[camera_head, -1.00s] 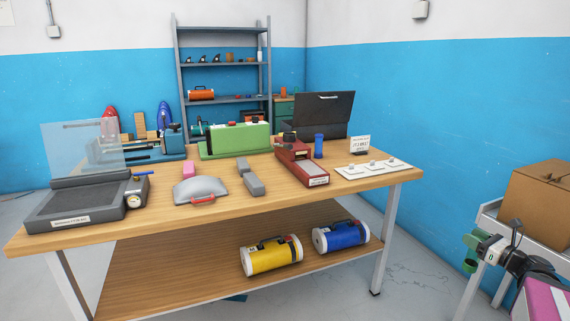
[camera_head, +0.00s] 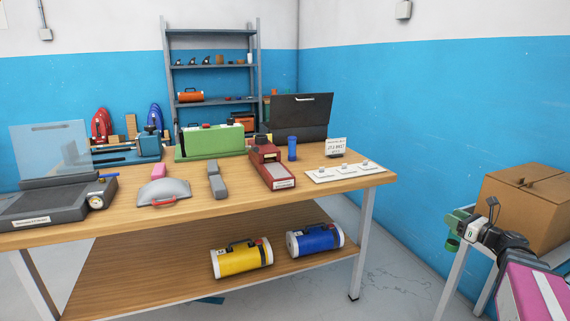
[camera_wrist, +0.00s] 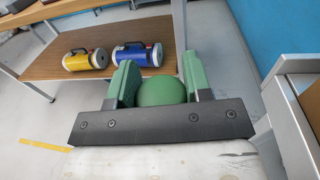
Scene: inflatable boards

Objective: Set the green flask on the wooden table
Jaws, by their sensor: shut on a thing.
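The wooden table (camera_head: 235,203) stands ahead, with bare wood along its front edge and several items on top. Its lower shelf also shows in the wrist view (camera_wrist: 150,37). My gripper (camera_head: 455,229) is at the right of the head view, away from the table and in front of a cardboard box. In the wrist view my gripper (camera_wrist: 160,88) has its two green fingers on either side of the round green flask (camera_wrist: 161,91) and is shut on it. The flask shows as a small green piece in the head view (camera_head: 452,244). Most of its body is hidden.
A cardboard box (camera_head: 535,205) sits on a grey stand at the right. The tabletop holds a red device (camera_head: 270,168), a green device (camera_head: 210,142), a blue cylinder (camera_head: 292,148) and a white switch panel (camera_head: 343,171). Yellow (camera_head: 241,260) and blue (camera_head: 315,240) canisters lie on the lower shelf.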

